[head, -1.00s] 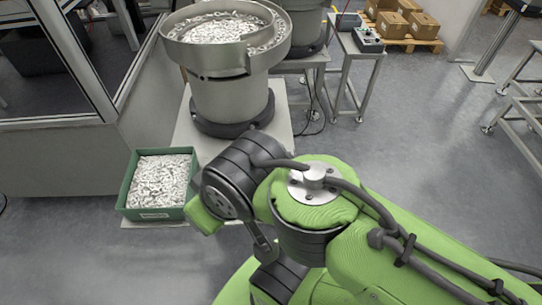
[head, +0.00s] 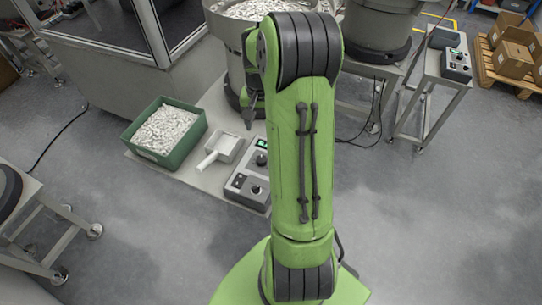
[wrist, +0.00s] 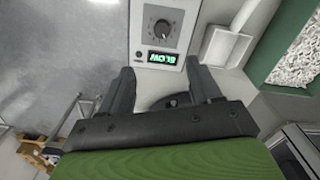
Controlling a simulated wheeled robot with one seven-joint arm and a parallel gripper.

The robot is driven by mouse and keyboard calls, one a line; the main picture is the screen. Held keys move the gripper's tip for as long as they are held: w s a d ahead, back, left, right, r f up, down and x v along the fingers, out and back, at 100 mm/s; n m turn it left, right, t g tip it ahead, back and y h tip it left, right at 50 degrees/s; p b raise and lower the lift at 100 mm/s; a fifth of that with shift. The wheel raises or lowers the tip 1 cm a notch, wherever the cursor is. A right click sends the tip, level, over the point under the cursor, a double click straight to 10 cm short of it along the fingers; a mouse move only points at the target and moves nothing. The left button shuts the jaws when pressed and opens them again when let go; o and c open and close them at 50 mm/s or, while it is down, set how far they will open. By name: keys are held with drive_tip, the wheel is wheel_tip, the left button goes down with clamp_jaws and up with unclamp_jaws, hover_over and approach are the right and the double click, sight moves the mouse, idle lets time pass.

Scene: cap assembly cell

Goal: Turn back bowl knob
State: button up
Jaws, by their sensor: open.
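A control box (head: 248,188) sits on the pale bench plate in the head view, beside the base of the front bowl feeder. A dark round knob (head: 261,160) and a small green display (head: 263,143) are at its far end. In the wrist view the knob (wrist: 162,29) has a dial scale around it, and the lit green display (wrist: 161,58) lies between it and my gripper. My gripper (wrist: 160,70) is open and empty, with a dark finger on each side below the display. It is apart from the knob. In the head view my gripper (head: 249,112) hangs beside the bowl.
A green crate (head: 143,152) of white parts and a pale scoop tray (head: 208,162) stand left of the control box. The front bowl (head: 222,30) is partly hidden by my arm. Another bowl (head: 378,45) and control box (head: 455,66) stand behind right.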

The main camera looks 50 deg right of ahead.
sight(262, 158)
drive_tip(key=f+b, duration=0.1)
drive_tip(key=f, duration=0.7)
drive_tip(key=f+b, duration=0.2)
drive_tip(key=f, duration=0.6)
drive_tip(key=shift+w+a+b, duration=0.2)
drive_tip(key=shift+b, duration=0.1)
drive_tip(key=c, duration=1)
drive_tip(key=shift+c, duration=0.2)
drive_tip(key=shift+m, duration=0.3)
drive_tip(key=shift+r+m, duration=0.1)
drive_tip(key=shift+m, duration=2.5)
